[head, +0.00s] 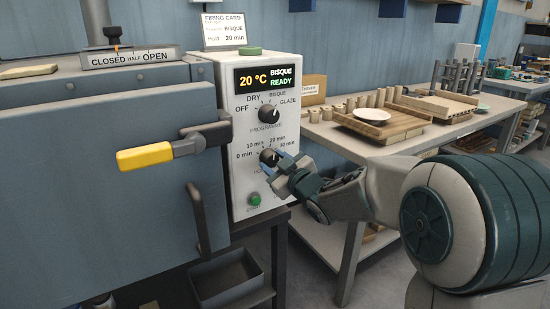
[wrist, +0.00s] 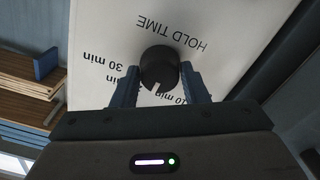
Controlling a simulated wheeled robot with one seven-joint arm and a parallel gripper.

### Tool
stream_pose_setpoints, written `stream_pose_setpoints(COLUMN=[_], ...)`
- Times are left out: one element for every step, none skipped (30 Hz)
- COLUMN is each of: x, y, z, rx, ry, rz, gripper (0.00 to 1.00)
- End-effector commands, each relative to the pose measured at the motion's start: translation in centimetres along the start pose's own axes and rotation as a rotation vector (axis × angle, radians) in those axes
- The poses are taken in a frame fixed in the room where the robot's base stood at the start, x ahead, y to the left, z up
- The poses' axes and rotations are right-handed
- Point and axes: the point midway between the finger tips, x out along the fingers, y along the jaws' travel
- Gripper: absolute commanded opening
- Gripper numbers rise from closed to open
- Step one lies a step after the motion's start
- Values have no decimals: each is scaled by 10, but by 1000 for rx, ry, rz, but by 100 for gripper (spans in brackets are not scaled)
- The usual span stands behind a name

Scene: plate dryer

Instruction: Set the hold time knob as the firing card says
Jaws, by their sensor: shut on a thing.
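The firing card (head: 225,30) stands on top of the control box and reads programme BISQUE, hold 20 min. The black hold time knob (head: 269,157) is on the white panel below the programme knob, with marks for 0, 10, 20 and 30 min. My gripper (head: 284,166) is at the knob. In the wrist view, which shows the panel upside down, its blue fingers (wrist: 158,76) are shut on the dark knob (wrist: 158,62), one on each side. A pale notch in the knob faces down, near the 10 and 20 min labels; its exact setting is unclear.
The programme knob (head: 268,113) is just above, and a green button (head: 254,199) is below. The display (head: 267,77) reads 20 °C, BISQUE, READY. The yellow door handle (head: 145,158) sticks out left of the panel. A bench (head: 352,151) with wooden pieces stands right.

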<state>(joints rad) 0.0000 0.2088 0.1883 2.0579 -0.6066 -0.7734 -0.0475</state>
Motion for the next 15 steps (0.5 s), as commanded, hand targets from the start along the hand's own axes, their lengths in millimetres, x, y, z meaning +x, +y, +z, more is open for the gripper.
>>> stream_pose_setpoints(x=[0,0,0,0,0,0,0,0,0,0,0,0,0,0,0], y=[1,1,1,1,1,1,1,0,0,0,0,0,0,0,0], z=[0,0,0,0,0,0,0,0,0,0,0,0,0,0,0], rx=[38,60,88,108,127,151,167,183,202,214,227,240,249,258,267], ry=[-4,-4,-4,-4,-3,-3,-3,-3,-3,-3,-3,-3,-3,-3,-3], rz=[0,0,0,0,0,0,0,0,0,0,0,0,0,0,0], gripper=[17,17,17,17,17,17,17,17,17,17,17,17,17,17,17])
